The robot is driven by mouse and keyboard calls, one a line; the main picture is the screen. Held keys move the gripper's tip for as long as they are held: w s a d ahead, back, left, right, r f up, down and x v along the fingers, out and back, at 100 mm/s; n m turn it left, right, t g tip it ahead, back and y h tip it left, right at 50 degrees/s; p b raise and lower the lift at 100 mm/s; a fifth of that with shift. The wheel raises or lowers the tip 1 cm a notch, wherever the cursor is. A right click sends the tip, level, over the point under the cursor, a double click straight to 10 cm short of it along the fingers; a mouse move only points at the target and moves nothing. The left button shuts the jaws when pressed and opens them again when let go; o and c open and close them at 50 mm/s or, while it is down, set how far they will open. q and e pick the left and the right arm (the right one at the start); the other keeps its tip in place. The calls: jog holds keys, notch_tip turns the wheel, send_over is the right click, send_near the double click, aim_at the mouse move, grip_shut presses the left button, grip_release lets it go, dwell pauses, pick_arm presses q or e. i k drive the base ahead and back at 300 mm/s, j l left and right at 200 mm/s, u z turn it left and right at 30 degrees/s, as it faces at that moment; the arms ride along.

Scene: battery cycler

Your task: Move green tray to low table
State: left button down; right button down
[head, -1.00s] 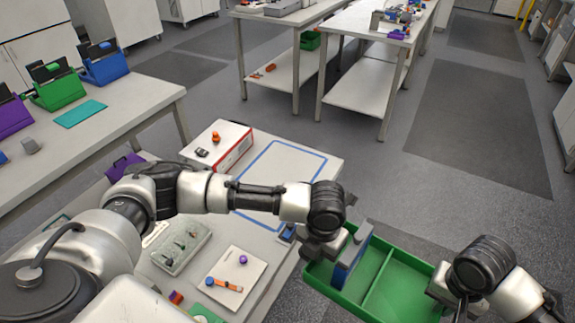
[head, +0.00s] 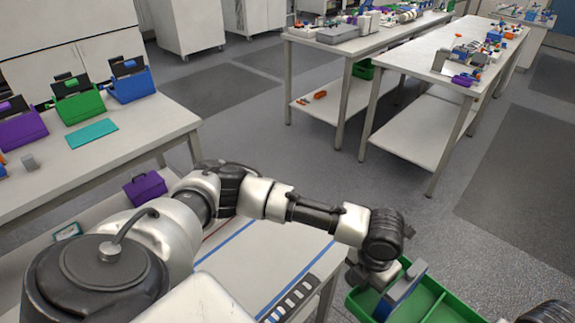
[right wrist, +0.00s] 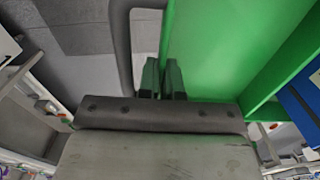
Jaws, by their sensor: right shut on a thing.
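The green tray (head: 452,308), with a divider inside, shows at the lower right of the head view, held out in front of me and cut off by the frame. My left gripper (head: 378,284) is at its left end; its fingertips are hidden. A blue-grey piece stands upright there, and I cannot tell whether it is part of the gripper. In the right wrist view, my right gripper (right wrist: 162,80) is shut on the tray's green wall (right wrist: 167,35). A low white table (head: 262,255) with a blue outline lies left of the tray, partly behind my left arm.
A bench at left holds purple, green (head: 82,100) and blue (head: 132,84) boxes and a teal sheet (head: 91,135). A purple box (head: 146,188) sits below it. Two long tables (head: 440,75) with lower shelves stand ahead. Grey floor is clear at right.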

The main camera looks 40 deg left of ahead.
aim_at(267, 253)
jog(key=i, duration=1.1)
jog(key=i+u, duration=0.3)
jog(key=i+l+u, duration=0.1)
jog(key=u, duration=0.25)
jog(key=i+u, duration=0.1)
jog(key=u, duration=2.5)
